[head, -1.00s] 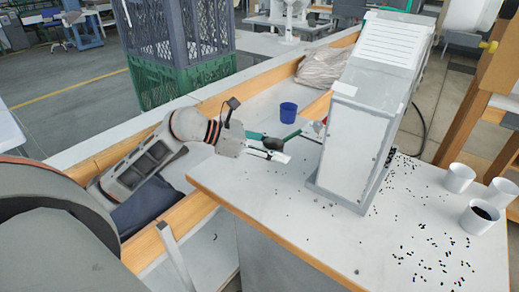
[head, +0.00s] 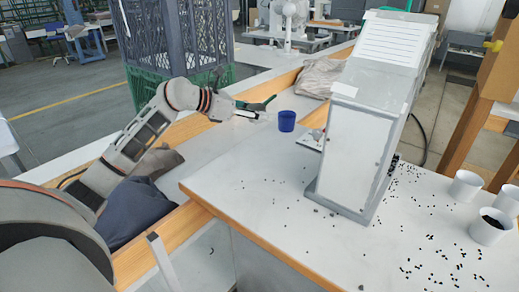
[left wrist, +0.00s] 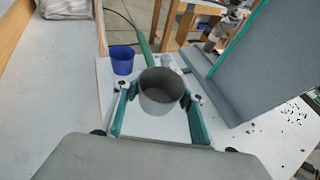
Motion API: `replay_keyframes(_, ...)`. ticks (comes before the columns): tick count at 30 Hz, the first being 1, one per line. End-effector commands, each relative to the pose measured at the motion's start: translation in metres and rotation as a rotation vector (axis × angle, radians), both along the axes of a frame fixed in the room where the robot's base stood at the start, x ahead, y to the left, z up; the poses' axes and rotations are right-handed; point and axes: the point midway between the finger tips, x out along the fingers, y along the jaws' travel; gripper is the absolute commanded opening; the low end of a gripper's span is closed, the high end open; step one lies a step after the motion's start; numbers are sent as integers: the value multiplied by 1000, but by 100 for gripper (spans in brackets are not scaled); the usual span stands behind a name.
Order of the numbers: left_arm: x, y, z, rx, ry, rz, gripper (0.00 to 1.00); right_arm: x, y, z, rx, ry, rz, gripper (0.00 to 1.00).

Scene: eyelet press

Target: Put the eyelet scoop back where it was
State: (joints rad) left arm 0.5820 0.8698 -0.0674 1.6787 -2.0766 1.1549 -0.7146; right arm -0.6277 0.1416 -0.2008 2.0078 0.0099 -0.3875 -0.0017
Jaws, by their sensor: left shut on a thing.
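My left gripper (head: 257,108) has green fingers and is above the bench, left of the blue cup (head: 287,121). In the left wrist view its fingers (left wrist: 160,95) are shut on the eyelet scoop (left wrist: 158,106), a round grey cup with a green handle (left wrist: 145,47) pointing away from the wrist. I see into the scoop's bowl and make out no eyelets in it. The blue cup (left wrist: 122,60) stands upright to the left of the scoop there, apart from it. My right gripper is not in view.
The grey press (head: 358,140) stands on the white table (head: 270,205), right of the gripper. Dark eyelets lie scattered around it. White cups (head: 466,186) stand at the right edge, one holding dark eyelets (head: 490,221). A grey sack (head: 318,78) lies behind the blue cup.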

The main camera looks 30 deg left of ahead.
Motion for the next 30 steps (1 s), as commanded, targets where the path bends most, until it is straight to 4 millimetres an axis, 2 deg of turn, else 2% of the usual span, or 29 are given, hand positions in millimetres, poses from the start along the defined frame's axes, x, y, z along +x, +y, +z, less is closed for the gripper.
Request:
replay_keyframes(1,0,-1,-16,-5,5,-1,15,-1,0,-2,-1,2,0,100)
replay_keyframes(3,0,-1,-33,-5,4,-1,15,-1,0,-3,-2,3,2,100)
replay_keyframes(9,0,-1,-71,-2,0,0,15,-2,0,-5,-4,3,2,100)
replay_keyframes(17,0,0,-87,-1,-2,0,15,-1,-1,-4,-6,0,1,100)
replay_keyframes(24,0,-1,-121,-4,2,1,15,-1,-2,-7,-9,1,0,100)
replay_keyframes(30,0,0,-125,1,-3,-1,15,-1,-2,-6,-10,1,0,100)
